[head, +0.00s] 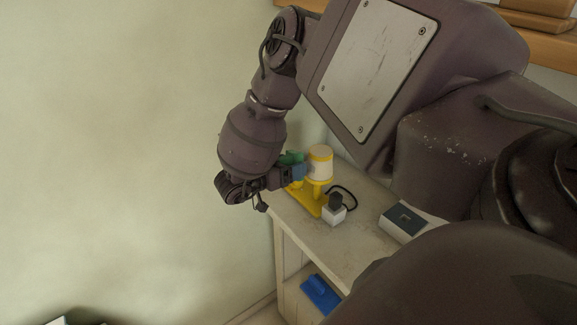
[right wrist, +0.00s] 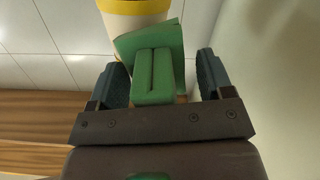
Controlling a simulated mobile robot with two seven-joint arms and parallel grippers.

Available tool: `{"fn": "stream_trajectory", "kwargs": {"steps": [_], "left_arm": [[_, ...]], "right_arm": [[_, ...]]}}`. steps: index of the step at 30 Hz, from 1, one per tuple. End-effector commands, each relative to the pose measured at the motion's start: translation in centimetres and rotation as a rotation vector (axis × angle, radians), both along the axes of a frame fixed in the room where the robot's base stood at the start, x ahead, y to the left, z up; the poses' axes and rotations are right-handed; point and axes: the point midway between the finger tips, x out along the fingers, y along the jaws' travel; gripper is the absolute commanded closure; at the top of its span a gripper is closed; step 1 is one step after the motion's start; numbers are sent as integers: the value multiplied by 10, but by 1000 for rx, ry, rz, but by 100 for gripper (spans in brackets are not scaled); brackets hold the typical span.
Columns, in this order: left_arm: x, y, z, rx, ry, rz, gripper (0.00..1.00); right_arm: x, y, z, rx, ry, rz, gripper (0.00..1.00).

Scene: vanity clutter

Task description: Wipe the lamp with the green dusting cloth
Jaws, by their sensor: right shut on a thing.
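The lamp (head: 320,163) has a white, yellow-rimmed head on a yellow stand and stands upright on a white cabinet top; its lower side fills the top of the right wrist view (right wrist: 135,18). My right gripper (head: 299,172) is at the left side of the lamp. It is shut on the green dusting cloth (head: 291,157), whose block-like grip sits between the blue fingers in the right wrist view (right wrist: 152,75). The cloth's flat upper part overlaps the lamp's edge there; I cannot tell whether they touch. My left gripper is out of view.
A small white and dark box (head: 334,213) with a black cable is just in front of the lamp. A dark-topped white box (head: 405,221) lies farther right. A blue object (head: 320,293) rests on the lower shelf. A plain wall (head: 110,150) rises to the left.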

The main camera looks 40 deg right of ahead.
Motion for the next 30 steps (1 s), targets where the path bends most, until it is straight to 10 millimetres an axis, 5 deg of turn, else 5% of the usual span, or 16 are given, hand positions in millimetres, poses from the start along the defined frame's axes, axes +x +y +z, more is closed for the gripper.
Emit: {"fn": "stream_trajectory", "kwargs": {"steps": [30], "left_arm": [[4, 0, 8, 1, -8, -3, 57]], "right_arm": [[-2, -17, -2, 0, 0, 0, 45]]}}
